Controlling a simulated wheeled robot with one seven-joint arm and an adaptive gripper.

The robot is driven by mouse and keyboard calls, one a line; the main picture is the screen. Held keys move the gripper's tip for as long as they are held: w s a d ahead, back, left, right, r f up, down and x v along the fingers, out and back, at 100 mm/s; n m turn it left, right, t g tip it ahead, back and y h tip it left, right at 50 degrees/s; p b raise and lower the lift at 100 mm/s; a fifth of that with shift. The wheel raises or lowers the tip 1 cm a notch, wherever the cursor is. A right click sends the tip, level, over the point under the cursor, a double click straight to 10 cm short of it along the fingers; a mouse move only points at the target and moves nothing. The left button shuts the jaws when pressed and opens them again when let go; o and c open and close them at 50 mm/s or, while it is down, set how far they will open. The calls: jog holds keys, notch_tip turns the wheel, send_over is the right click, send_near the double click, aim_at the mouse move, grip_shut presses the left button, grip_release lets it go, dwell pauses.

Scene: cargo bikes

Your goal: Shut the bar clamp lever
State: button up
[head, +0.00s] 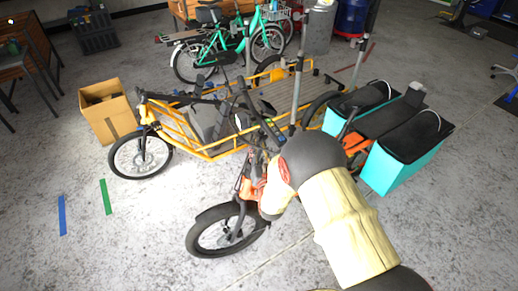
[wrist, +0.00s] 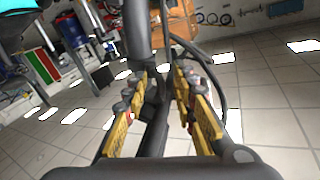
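In the wrist view my gripper (wrist: 163,88) has its two yellow-and-grey fingers apart, one on each side. Dark bike parts run between them: an upright dark tube (wrist: 138,28) beyond the fingertips and a dark bar (wrist: 156,132) sloping toward the camera. I cannot tell whether either finger touches them. I cannot pick out the clamp lever with certainty among these dark parts. In the head view my arm reaches down to the front of an orange bike with a black front wheel (head: 228,230). The arm hides my gripper and most of the handlebar there.
The bike carries teal bags with black tops (head: 405,160) at right. A yellow cargo bike (head: 190,125) stands close behind, with grey upright posts (head: 298,75) near my arm. A cardboard box (head: 108,120) is at left. A black cable (wrist: 222,75) loops right of the fingers.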

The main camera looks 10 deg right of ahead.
jog(key=shift+c, duration=1.2)
jog(key=c, duration=0.4)
grip_shut()
